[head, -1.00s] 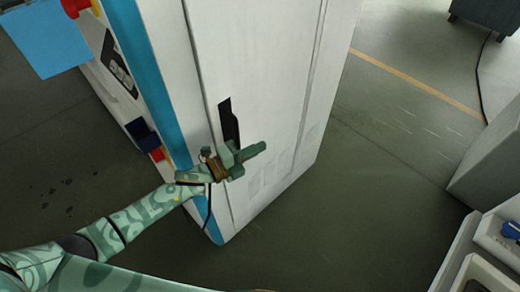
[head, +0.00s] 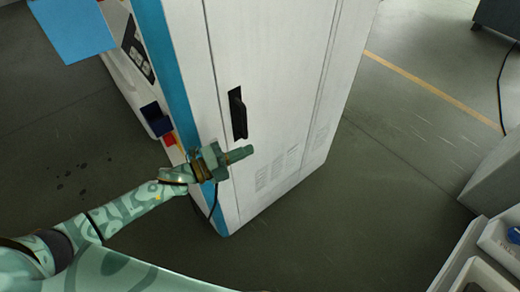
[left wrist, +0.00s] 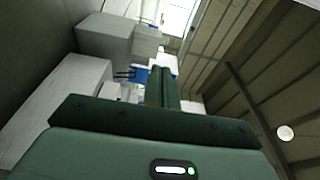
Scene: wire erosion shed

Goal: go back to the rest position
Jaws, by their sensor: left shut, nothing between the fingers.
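My left gripper (head: 238,155) is in front of the white cabinet (head: 275,70) with a blue edge strip, below its black handle (head: 238,113). Its fingers are shut with nothing between them and point right in the head view. In the left wrist view the shut fingers (left wrist: 162,88) point away over the dark green gripper body. The gripper is apart from the handle in the picture; whether it touches the cabinet face I cannot tell. My right gripper is not in view.
White trays (head: 480,250) with a blue item (head: 514,235) stand at the lower right, beside a grey block (head: 495,180). A dark cart (head: 498,18) and cable are at the upper right. Floor with a yellow line (head: 430,88) lies clear between.

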